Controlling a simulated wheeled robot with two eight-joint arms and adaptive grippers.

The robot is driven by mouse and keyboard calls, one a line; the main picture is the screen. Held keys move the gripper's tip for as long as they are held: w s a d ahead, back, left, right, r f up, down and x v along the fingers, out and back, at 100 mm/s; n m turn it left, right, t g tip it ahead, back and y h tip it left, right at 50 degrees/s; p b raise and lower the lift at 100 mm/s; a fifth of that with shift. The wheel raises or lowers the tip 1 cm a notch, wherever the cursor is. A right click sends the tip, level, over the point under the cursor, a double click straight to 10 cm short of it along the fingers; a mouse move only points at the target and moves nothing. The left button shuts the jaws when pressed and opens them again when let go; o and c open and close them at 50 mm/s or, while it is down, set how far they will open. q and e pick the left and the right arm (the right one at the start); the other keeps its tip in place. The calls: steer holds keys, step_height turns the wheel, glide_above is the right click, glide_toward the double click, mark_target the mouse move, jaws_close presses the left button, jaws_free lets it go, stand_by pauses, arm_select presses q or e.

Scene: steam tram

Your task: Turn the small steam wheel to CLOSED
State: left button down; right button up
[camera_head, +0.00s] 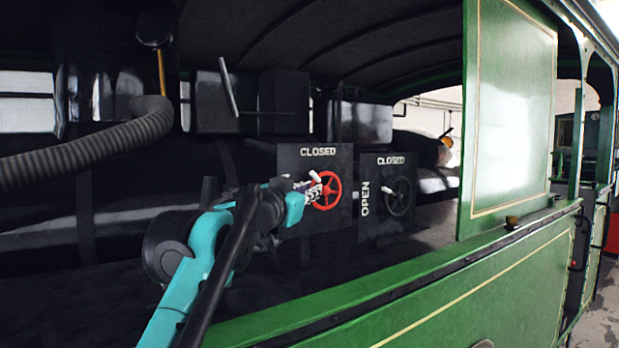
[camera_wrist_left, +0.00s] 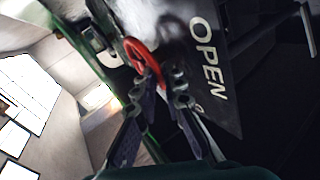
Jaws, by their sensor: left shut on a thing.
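A small red wheel (camera_head: 334,192) stands out from a dark panel (camera_head: 345,218) with CLOSED in white at its top. My left gripper (camera_head: 316,190) reaches it from the left and is shut on the wheel's rim. In the left wrist view, the red wheel (camera_wrist_left: 136,50) lies at the tips of my left gripper's fingers (camera_wrist_left: 166,82), beside the white word OPEN. My arm hides the panel's left part in the head view. I cannot tell where the red wheel's pointer stands. My right gripper is not in view.
A second panel (camera_head: 368,235) to the right has a black wheel (camera_head: 402,198), with CLOSED on top and OPEN at its left. The tram's green side wall (camera_head: 430,285) runs along the front. A ribbed grey hose (camera_head: 80,152) hangs at the left.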

arm_select(q)
steer(key=shift+w+r+m+g+y+p, duration=0.1)
steer(key=shift+r+m+g+y+p, duration=0.3)
steer(key=shift+g+p, duration=0.45)
steer(key=shift+d+r+g, duration=0.1)
steer(key=shift+g, duration=0.15)
steer(key=c, duration=1.9)
jaws_free()
steer(key=shift+o, duration=1.3)
steer(key=shift+w, duration=0.1)
steer(key=v, duration=1.2)
